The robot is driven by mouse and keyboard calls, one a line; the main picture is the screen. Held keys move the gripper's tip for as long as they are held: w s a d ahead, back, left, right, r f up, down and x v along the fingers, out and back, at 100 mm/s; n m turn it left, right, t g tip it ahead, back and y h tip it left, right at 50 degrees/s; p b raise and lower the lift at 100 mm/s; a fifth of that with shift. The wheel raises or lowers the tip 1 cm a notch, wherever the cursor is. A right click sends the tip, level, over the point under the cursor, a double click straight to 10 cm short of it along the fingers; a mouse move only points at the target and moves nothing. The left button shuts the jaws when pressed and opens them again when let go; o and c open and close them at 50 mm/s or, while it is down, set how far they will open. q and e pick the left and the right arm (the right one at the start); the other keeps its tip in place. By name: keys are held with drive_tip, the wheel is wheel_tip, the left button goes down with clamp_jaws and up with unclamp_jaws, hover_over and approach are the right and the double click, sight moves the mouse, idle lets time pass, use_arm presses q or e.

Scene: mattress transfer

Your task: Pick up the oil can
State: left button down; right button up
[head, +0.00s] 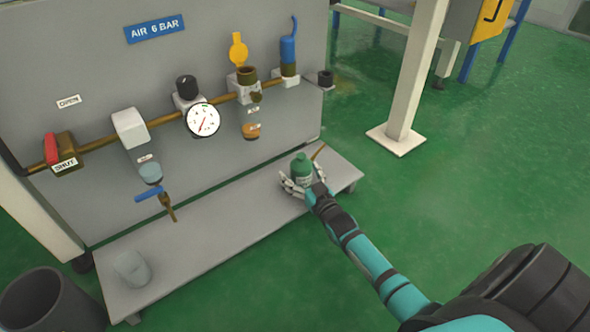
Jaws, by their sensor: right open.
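The oil can (301,168) is a small green bottle with a pale label and a thin brown spout pointing up to the right. It stands upright near the right end of the grey bench (215,236). My right gripper (296,187) is at the can, with its pale fingers spread open on both sides of the lower body. Whether the fingers touch the can cannot be told. The gripper hides part of the can's base. My left gripper is not in view.
A clear cup (132,268) stands at the bench's left end. A dark bin (48,304) is at the lower left. Behind the bench, a grey panel (270,50) carries a pipe with a gauge (203,120) and valves. A white post (410,85) stands right; green floor is free there.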

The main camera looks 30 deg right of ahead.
drive_tip(key=shift+r, duration=0.1)
drive_tip(key=c, duration=1.7)
drive_tip(key=shift+c, duration=0.5)
drive_tip(key=shift+r, duration=0.15)
